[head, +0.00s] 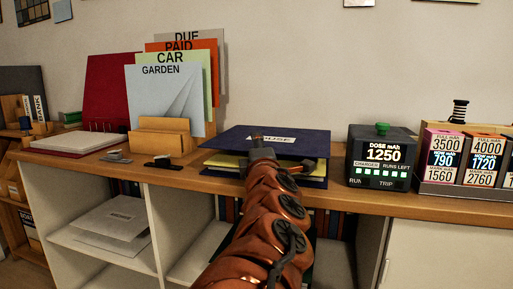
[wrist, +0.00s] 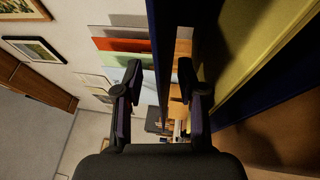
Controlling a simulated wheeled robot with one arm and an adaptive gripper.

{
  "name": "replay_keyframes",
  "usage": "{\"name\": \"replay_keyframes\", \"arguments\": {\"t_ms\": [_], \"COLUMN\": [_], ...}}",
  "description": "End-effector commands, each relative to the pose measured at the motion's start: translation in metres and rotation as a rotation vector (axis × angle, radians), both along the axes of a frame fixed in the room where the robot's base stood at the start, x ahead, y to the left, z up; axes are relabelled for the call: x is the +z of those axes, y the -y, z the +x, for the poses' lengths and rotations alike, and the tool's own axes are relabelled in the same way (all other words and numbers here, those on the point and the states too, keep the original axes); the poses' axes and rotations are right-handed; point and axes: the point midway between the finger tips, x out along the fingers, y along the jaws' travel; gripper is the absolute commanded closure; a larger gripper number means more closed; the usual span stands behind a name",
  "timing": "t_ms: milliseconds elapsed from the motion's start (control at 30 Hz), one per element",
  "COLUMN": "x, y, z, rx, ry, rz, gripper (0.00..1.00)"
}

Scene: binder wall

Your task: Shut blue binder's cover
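The blue binder (head: 225,139) lies on the shelf top with its cover, labelled HOUSE, tilted a little above the yellow sheets (head: 226,160). In the wrist view the blue cover (wrist: 163,45) shows nearly edge-on, with yellow sheets (wrist: 245,65) and the lower blue board (wrist: 265,90) to its right. My gripper (wrist: 160,75) is open, one finger on each side of the cover, with a gap visible between the fingers. Whether either finger touches the cover I cannot tell. In the head view my gripper (head: 268,152) is at the binder's front edge, hiding part of the label.
A dose display box (head: 382,156) stands close to the right of the binder, with labelled battery packs (head: 441,160) beyond it. A wooden file holder (head: 161,138) with coloured sheets, a stapler-like dark item (head: 163,163) and a red-backed open binder (head: 108,95) stand to the left.

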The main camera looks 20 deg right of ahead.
Motion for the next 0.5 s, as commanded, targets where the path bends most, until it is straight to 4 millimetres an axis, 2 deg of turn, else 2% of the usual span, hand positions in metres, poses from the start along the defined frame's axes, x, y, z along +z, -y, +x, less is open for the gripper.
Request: {"name": "replay_keyframes", "arguments": {"t_ms": [267, 500], "x": [0.010, 0.040], "y": [0.000, 0.000], "z": [0.001, 0.001], "rx": [0.001, 0.001], "ry": [0.001, 0.001], "rz": [0.003, 0.003], "gripper": [0.61, 0.61]}}
